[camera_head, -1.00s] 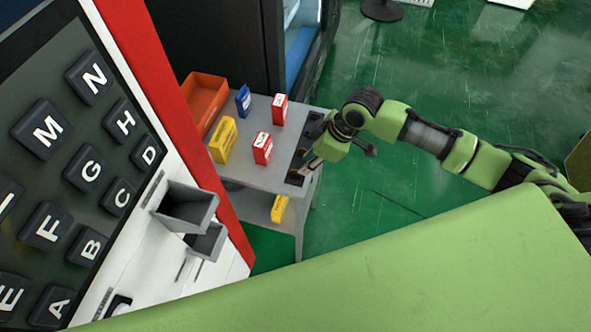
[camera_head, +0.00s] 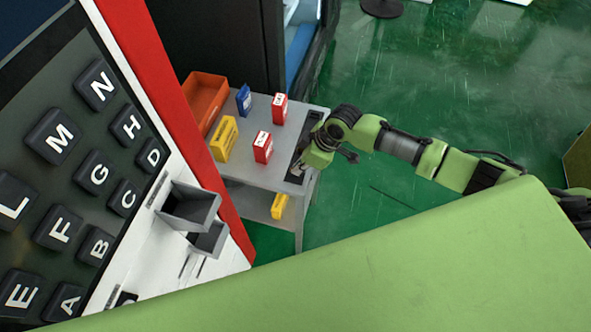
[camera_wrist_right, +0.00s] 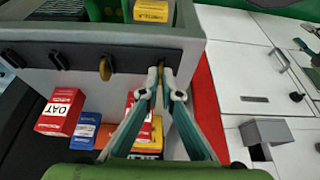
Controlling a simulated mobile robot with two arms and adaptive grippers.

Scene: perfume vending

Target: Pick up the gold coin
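My right gripper (camera_head: 297,168) is at the dark slotted strip (camera_head: 301,152) along the edge of the grey cart. In the right wrist view its two fingers (camera_wrist_right: 160,74) converge with their tips almost together. A gold coin (camera_wrist_right: 163,62) shows as a thin edge between the tips, still at its slot, and the fingers look shut on it. A second gold coin (camera_wrist_right: 105,68) stands in the slot to the left, apart from the fingers. The coins are too small or hidden in the head view. My left gripper is not in view.
The grey cart (camera_head: 281,103) carries red boxes (camera_head: 263,147), a blue box (camera_head: 243,100), a yellow box (camera_head: 223,139) and an orange bin (camera_head: 205,100). A lettered vending machine (camera_head: 118,240) with a grey tray (camera_head: 190,206) stands at left.

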